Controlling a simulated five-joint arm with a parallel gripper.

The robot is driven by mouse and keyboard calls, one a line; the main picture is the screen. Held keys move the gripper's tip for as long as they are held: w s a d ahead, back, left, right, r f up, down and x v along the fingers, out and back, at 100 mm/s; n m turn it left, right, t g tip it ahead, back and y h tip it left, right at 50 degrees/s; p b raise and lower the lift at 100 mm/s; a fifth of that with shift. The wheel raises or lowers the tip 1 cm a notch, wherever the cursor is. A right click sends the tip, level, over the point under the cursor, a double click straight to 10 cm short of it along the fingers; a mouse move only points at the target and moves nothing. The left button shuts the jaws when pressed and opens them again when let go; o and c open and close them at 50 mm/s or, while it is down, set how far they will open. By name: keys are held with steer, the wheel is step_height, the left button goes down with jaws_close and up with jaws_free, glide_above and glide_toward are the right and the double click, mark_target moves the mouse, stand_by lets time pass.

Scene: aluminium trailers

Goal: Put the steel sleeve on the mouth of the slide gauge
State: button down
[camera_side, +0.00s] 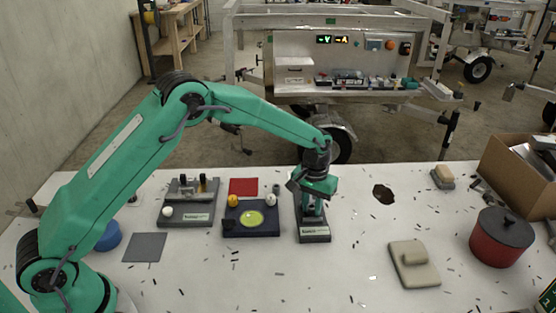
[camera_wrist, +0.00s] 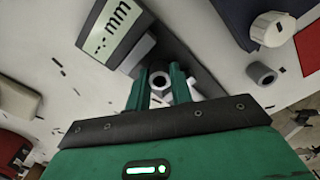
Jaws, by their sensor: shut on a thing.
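The slide gauge (camera_side: 314,236) is a dark block with a light display panel on its front, standing mid-table. Its panel with "mm" shows in the wrist view (camera_wrist: 108,32). My gripper (camera_side: 312,208) points down over the gauge. In the wrist view my gripper (camera_wrist: 160,84) is shut on a small grey ring-shaped piece, the steel sleeve (camera_wrist: 160,79), with its dark bore facing the camera. The side view hides the sleeve behind the jaws. I cannot tell whether it touches the gauge, and the mouth is hidden.
A second grey ring (camera_wrist: 260,73) lies near the red mat (camera_side: 243,187). A dark station with a yellow-green disc (camera_side: 251,218) stands close left of the gauge. A beige block (camera_side: 414,263), a red pot (camera_side: 500,240) and a cardboard box (camera_side: 520,175) are to the right. Small dark scraps litter the table.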

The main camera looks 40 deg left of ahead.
mark_target(311, 206)
steer(key=shift+f, duration=0.2)
steer(key=c, duration=1.5)
jaws_free()
steer(key=shift+r, duration=0.1)
step_height(311, 206, up, 12)
steer(key=shift+r, duration=0.1)
steer(key=shift+r, duration=0.1)
